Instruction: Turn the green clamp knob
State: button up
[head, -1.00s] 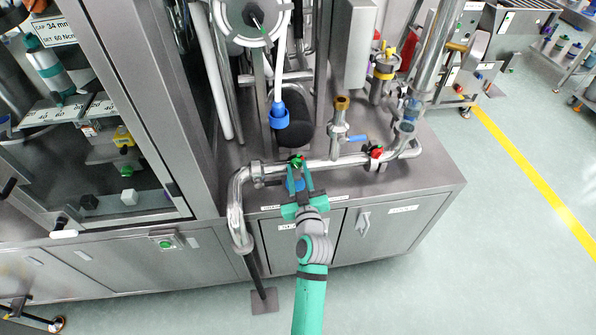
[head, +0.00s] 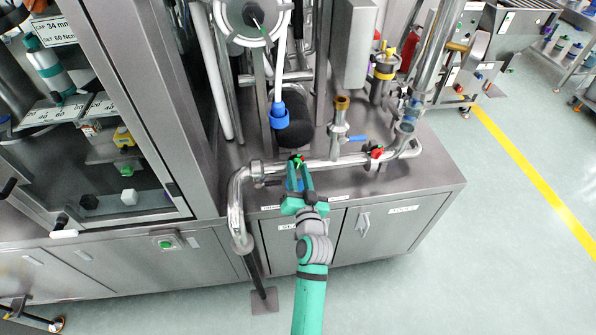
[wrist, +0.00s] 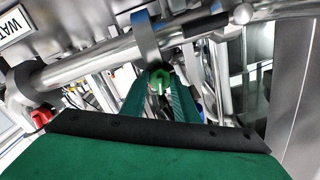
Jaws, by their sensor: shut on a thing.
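The green clamp knob (head: 298,161) sits on the horizontal steel pipe at the front of the machine's top. It also shows in the wrist view (wrist: 158,78), between the fingertips. My gripper (head: 299,168) reaches up to it from the front, with its teal fingers on either side, shut on the knob. In the wrist view the two fingers of my gripper (wrist: 159,88) converge on the knob. A metal clamp band (wrist: 145,40) wraps the pipe just above the knob. The fingers partly hide the knob.
A red clamp knob (head: 376,152) is on the same pipe to the right, near a blue-handled valve (head: 357,138). A blue fitting (head: 279,115) hangs behind the pipe. A glass-doored cabinet (head: 110,120) stands to the left.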

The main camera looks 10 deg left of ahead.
jog(key=shift+m, duration=0.5)
jog(key=o, duration=1.1)
jog(key=shift+c, duration=0.2)
jog(key=v, duration=1.1)
